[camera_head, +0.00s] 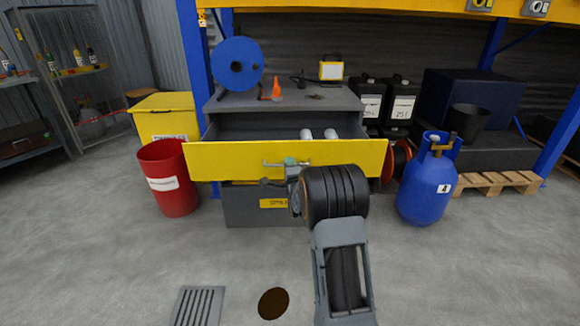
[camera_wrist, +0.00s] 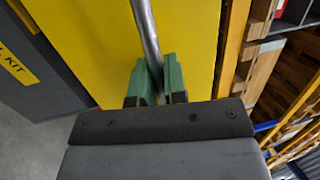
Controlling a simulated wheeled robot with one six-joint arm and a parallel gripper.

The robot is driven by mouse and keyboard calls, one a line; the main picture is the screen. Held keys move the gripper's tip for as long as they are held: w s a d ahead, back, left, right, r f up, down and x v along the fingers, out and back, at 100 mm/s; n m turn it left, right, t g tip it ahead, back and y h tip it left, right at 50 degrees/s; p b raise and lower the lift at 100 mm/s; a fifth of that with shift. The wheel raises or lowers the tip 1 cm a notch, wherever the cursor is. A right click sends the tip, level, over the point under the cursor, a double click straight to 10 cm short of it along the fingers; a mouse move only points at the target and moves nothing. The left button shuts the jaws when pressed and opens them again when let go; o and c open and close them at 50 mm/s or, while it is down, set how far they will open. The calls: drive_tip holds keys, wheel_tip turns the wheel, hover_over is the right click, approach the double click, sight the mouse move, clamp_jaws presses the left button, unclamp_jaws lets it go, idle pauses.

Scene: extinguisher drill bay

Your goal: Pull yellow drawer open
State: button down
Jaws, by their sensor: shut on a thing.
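The yellow drawer (camera_head: 225,155) of the grey cabinet (camera_head: 240,208) stands pulled out in the head view, with white cylinders (camera_head: 318,134) visible inside. Its metal bar handle (camera_head: 272,163) is on the front face. My gripper (camera_head: 289,163) is at the handle, partly hidden by my wrist. In the wrist view my gripper's green fingers (camera_wrist: 154,82) are closed around the handle bar (camera_wrist: 146,35), in front of the yellow drawer face (camera_wrist: 85,40).
A red bin (camera_head: 168,180) stands left of the cabinet, and a blue gas cylinder (camera_head: 428,180) stands to the right. A floor drain grate (camera_head: 198,306) and a dark round spot (camera_head: 273,303) lie in front.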

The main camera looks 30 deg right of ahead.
drive_tip(key=c, duration=1.2)
unclamp_jaws()
drive_tip(key=shift+o, duration=0.2)
drive_tip(key=p+v, duration=0.2)
drive_tip(key=v, duration=1.2)
drive_tip(key=s+a+r+n+g+y+p, duration=0.1)
drive_tip(key=a+r+n+g+y+p, duration=0.25)
drive_tip(key=r+p, duration=0.6)
drive_tip(key=s+a+r+n+g+p, duration=0.1)
drive_tip(key=a+r+n+g+p, duration=0.25)
drive_tip(key=r+n+p, duration=0.4)
drive_tip(key=s+a+r+n+g+y+p, duration=0.1)
drive_tip(key=s+a+r+n+g+p, duration=0.3)
drive_tip(key=s+r+p, duration=0.4)
drive_tip(key=s+a+r+n+g+y+p, duration=0.1)
drive_tip(key=s+a+r+n+g+p, duration=0.3)
drive_tip(key=s+r+p, duration=0.4)
wheel_tip(320, 180, up, 4)
drive_tip(key=s+a+n, duration=0.1)
drive_tip(key=s+n, duration=0.1)
drive_tip(key=s, duration=0.1)
drive_tip(key=shift+g+p, duration=0.3)
drive_tip(key=shift+g, duration=0.1)
